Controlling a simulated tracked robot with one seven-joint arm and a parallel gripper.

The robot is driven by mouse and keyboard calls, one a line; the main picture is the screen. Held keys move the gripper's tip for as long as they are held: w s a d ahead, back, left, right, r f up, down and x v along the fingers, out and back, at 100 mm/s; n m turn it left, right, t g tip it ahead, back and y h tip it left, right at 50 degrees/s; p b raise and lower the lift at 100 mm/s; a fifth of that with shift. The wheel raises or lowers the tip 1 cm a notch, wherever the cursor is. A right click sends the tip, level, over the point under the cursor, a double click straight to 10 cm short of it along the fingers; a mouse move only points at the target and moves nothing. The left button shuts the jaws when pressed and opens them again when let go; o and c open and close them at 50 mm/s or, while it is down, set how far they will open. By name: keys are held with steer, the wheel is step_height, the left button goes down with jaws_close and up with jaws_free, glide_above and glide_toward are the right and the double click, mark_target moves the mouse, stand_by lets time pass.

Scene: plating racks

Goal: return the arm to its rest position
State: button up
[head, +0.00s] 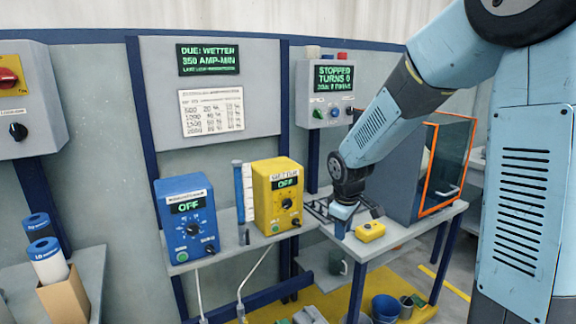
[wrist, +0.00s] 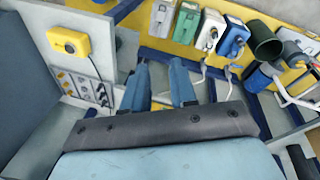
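My arm reaches in from the upper right of the head view, bent down toward the workbench. My gripper (head: 341,219) is at its lower end, low at the bench beside a small yellow box (head: 371,231). In the wrist view my gripper (wrist: 160,82) shows two blue fingers spread apart with a gap between them. I see nothing held there. The yellow box (wrist: 70,43) is to the upper left of the fingers, apart from them.
A blue control box (head: 188,222) and a yellow control box (head: 279,197) stand on the left shelf. An orange-edged enclosure (head: 446,165) stands right of the gripper. A blue bucket (head: 385,307) is on the floor. Free air lies above the bench.

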steer(key=s+d+r+m+t, duration=0.1)
steer(key=s+d+r+m, duration=0.2)
steer(key=s+r, duration=0.2)
steer(key=s+d+r+m+t, duration=0.1)
steer(key=s+r+m, duration=0.3)
steer(key=s, duration=0.7)
steer(key=s+d+r+m+t, duration=0.1)
steer(key=s+d+r+m, duration=0.2)
steer(key=s+r, duration=0.5)
steer(key=shift+s+d+m, duration=0.25)
steer(key=shift+d+m, duration=0.05)
steer(key=shift+d, duration=0.5)
steer(key=shift+o, duration=0.4)
